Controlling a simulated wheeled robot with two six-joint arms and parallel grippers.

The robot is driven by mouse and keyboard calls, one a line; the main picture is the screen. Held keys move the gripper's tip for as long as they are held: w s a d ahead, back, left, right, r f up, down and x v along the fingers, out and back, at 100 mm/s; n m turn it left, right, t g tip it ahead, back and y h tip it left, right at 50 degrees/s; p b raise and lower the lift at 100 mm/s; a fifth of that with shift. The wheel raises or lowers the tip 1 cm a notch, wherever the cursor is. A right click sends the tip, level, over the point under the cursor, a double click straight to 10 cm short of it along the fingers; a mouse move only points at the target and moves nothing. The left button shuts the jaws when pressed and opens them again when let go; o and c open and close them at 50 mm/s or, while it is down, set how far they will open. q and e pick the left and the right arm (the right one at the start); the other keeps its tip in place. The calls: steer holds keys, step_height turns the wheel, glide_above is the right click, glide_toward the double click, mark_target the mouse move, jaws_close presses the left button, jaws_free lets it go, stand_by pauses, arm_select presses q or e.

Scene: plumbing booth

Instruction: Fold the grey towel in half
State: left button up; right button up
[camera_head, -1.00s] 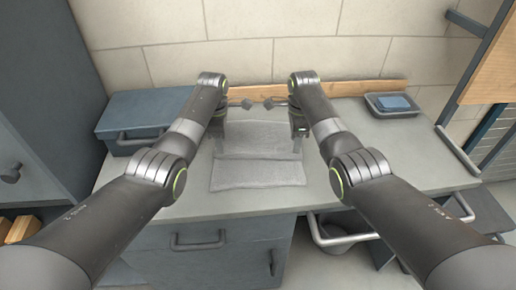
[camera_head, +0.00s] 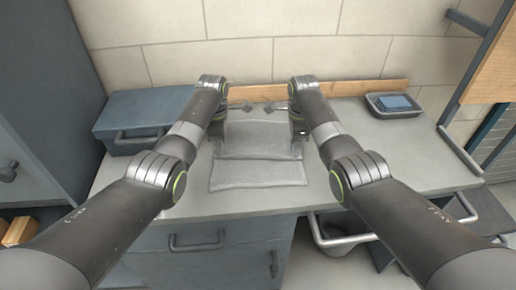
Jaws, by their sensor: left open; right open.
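The grey towel (camera_head: 258,172) lies on the worktop between my two arms. A crease or edge runs across it from left to right, dividing a nearer flat part from a farther part. My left gripper (camera_head: 222,128) is at the towel's far left side, and my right gripper (camera_head: 299,124) is at its far right side. Both are open. My forearms and wrists largely hide the fingers, so I cannot tell whether they touch the cloth.
The grey worktop (camera_head: 400,160) has free room at right. A blue toolbox (camera_head: 142,112) stands at left. A tray (camera_head: 394,113) with a blue item sits at back right. A wooden strip (camera_head: 360,88) and tap-like metal fittings (camera_head: 264,107) are behind the towel.

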arm_select(q)
steer(key=shift+s, duration=0.1)
jaws_close()
arm_select(e)
steer(key=shift+s+f, duration=0.1)
steer(key=shift+f, duration=0.1)
jaws_close()
steer(key=shift+r, duration=0.1)
